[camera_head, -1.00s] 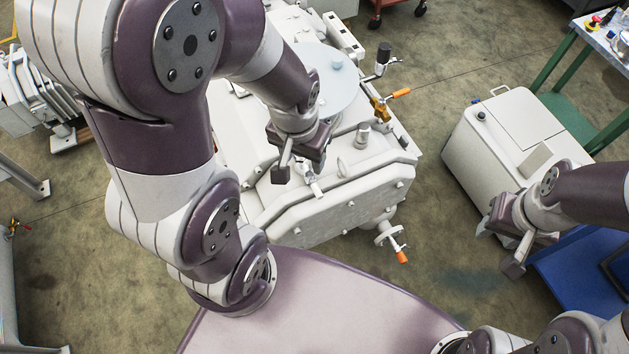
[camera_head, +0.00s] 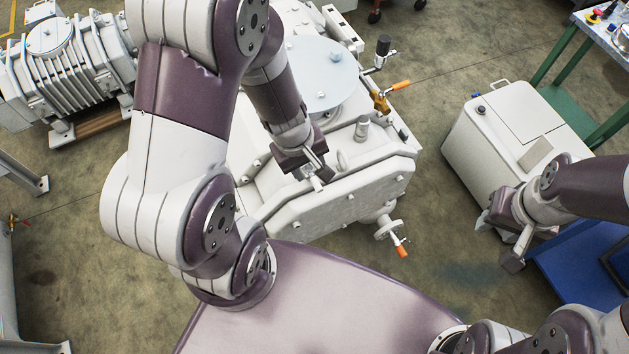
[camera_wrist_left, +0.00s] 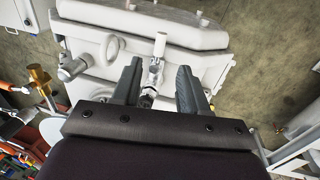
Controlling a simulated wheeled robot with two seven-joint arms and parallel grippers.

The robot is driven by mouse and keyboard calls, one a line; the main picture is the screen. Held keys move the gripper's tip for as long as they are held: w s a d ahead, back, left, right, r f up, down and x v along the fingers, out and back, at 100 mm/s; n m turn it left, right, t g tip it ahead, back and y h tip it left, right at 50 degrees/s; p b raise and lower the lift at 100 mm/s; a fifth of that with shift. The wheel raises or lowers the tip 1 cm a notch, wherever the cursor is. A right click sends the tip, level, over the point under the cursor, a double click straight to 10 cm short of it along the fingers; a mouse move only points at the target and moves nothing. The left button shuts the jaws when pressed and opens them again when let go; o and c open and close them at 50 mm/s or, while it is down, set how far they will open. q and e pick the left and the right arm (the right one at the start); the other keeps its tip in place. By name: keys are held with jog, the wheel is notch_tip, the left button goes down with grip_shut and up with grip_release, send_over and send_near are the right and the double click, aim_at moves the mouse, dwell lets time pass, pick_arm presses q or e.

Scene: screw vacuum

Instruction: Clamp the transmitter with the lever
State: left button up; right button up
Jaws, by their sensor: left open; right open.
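A small metal fitting (camera_wrist_left: 154,73) with a pale lever-like tip (camera_wrist_left: 160,45) sits at the near edge of the white machine (camera_head: 345,205). I cannot tell which part is the transmitter and which the lever. My left gripper (camera_head: 310,174) is over this near edge in the head view. In the left wrist view the left gripper (camera_wrist_left: 160,88) is open, one finger on each side of the fitting, with gaps visible. Contact is not visible. My right gripper (camera_head: 505,245) is open and empty, at the right beside the white cabinet.
A white cabinet (camera_head: 510,130) and blue platform (camera_head: 575,265) stand right. A ribbed pump (camera_head: 75,70) is at upper left.

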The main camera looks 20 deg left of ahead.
aim_at(316, 182)
pick_arm(q)
jog(key=f, duration=0.2)
jog(key=f+b, duration=0.1)
jog(key=f, duration=0.1)
jog(key=w+f+b, duration=0.1)
jog(key=f, duration=0.1)
jog(key=shift+d+f, duration=0.3)
jog(key=shift+d, duration=0.05)
jog(key=shift+w+d+f+b, duration=0.1)
jog(key=shift+f+b, duration=0.3)
jog(key=shift+f, duration=0.15)
pick_arm(e)
notch_tip(316, 182, down, 4)
pick_arm(q)
grip_shut()
